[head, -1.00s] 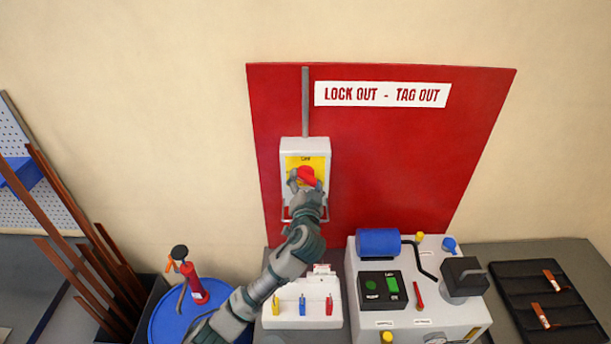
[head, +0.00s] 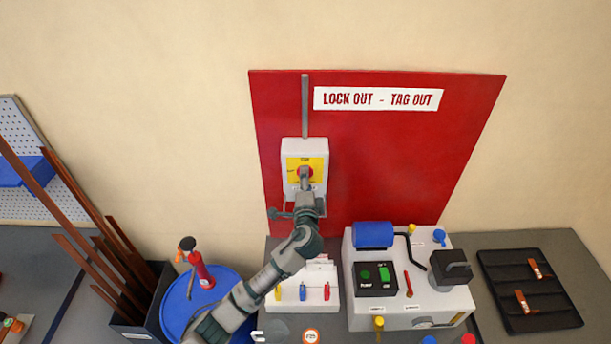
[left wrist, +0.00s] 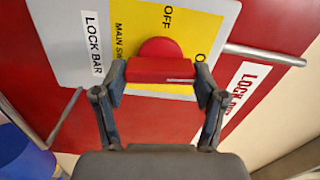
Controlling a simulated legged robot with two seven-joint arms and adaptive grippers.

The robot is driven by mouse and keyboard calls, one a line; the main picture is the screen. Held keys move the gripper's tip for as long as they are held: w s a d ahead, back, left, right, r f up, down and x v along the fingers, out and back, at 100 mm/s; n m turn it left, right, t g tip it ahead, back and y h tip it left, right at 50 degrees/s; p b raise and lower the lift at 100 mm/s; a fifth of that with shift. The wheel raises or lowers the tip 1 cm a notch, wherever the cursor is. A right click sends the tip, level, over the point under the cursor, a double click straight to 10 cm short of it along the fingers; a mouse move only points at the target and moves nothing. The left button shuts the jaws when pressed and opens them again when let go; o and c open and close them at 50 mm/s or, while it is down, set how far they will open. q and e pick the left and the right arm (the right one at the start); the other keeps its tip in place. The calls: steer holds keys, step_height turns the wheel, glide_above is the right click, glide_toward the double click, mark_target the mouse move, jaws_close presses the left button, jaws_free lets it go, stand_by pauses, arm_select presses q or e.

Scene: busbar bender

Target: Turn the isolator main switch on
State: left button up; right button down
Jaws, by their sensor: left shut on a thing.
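The isolator main switch is a white box (head: 290,150) with a yellow plate (head: 318,164) on the red board. Its red rotary handle (left wrist: 160,72) shows in the left wrist view, between the two fingers of my left gripper (left wrist: 160,82). The fingers are shut on the handle's grip bar from both ends. The plate reads OFF (left wrist: 167,17), and a second label at its right is partly cut off. In the head view my left gripper (head: 305,177) covers most of the handle. My right gripper is not in view.
The red lock out board (head: 400,150) is on the wall. A lock bar (left wrist: 65,120) hangs from the switch box.

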arm_select(q)
steer(key=shift+f+m+p, duration=0.25)
steer(key=shift+m+p, duration=0.2)
steer(key=shift+m, duration=0.25)
steer(key=shift+f, duration=0.1)
steer(key=o, duration=1)
steer(key=shift+o, duration=0.7)
steer(key=shift+d, duration=0.15)
steer(key=s, duration=1.2)
